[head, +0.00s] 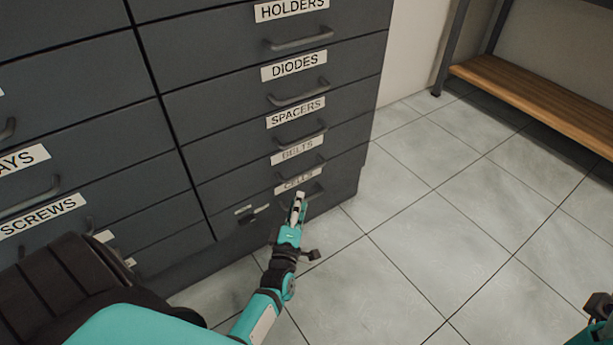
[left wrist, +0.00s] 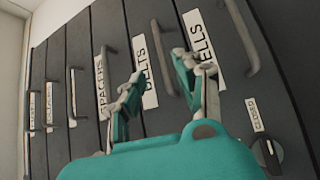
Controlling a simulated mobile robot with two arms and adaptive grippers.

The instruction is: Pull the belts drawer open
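The belts drawer (head: 240,176) is a dark grey front low in the cabinet, between the spacers and cells drawers, and looks shut. Its white label (head: 296,151) sits above its bar handle (head: 302,170). My left gripper (head: 299,199) is in front of the lower drawers, its fingers covering part of the cells drawer in the head view. In the left wrist view, my left gripper (left wrist: 158,72) is open and empty. The belts handle (left wrist: 163,58) appears between and beyond its fingertips; I see no contact. My right gripper's fingers are out of view.
The spacers handle (left wrist: 109,68) and cells handle (left wrist: 243,40) lie on either side of the belts handle. A round knob (left wrist: 268,152) is beside the cells drawer. The tiled floor (head: 420,240) is clear right of the cabinet. A wooden shelf (head: 545,98) stands at the back right.

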